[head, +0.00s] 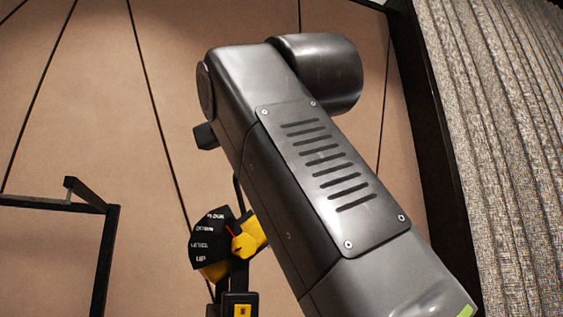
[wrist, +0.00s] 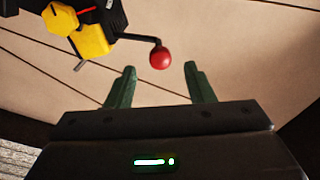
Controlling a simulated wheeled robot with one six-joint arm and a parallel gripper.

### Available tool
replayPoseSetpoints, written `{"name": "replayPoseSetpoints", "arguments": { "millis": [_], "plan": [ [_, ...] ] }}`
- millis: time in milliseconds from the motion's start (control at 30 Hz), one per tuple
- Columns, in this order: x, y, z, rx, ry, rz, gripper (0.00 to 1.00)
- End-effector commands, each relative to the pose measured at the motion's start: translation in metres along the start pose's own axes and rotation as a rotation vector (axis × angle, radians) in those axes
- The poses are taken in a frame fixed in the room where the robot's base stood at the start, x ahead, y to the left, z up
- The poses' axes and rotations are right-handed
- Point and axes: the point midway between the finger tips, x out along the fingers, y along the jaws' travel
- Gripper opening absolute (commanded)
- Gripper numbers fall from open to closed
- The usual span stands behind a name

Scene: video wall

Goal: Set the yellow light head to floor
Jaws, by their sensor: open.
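The yellow light head (head: 256,232) shows at the lower middle of the head view, partly hidden behind my arm. Its black dial plate (head: 205,236) reads FLOOR, DOWN, LEVEL and UP; a small red pointer slants up-left towards the FLOOR and DOWN end, its exact mark unclear. The yellow head also shows at the top left of the wrist view (wrist: 92,38). A black bent rod from it ends in a red ball (wrist: 160,57). My gripper (wrist: 160,69) is open, its green fingers either side of the ball, which appears just beyond the tips. The head view does not show my gripper.
A black stand (head: 238,305) with a yellow label is below the light head. A dark frame (head: 105,250) stands at the left. A grey textured surface (head: 500,130) with a dark edge runs down the right. Tan panelled flooring or wall fills the background.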

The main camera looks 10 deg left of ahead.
Motion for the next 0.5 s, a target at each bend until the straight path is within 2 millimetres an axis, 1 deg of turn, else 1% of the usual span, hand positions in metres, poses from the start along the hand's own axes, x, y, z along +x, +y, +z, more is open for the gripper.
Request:
{"name": "replayPoseSetpoints", "arguments": {
  "millis": [33,500],
  "plan": [
    [-0.004,0.001,0.001,0.003,-0.004,-0.005,0.48],
    [-0.026,0.000,0.001,0.000,-0.005,-0.004,0.48]
  ]
}}
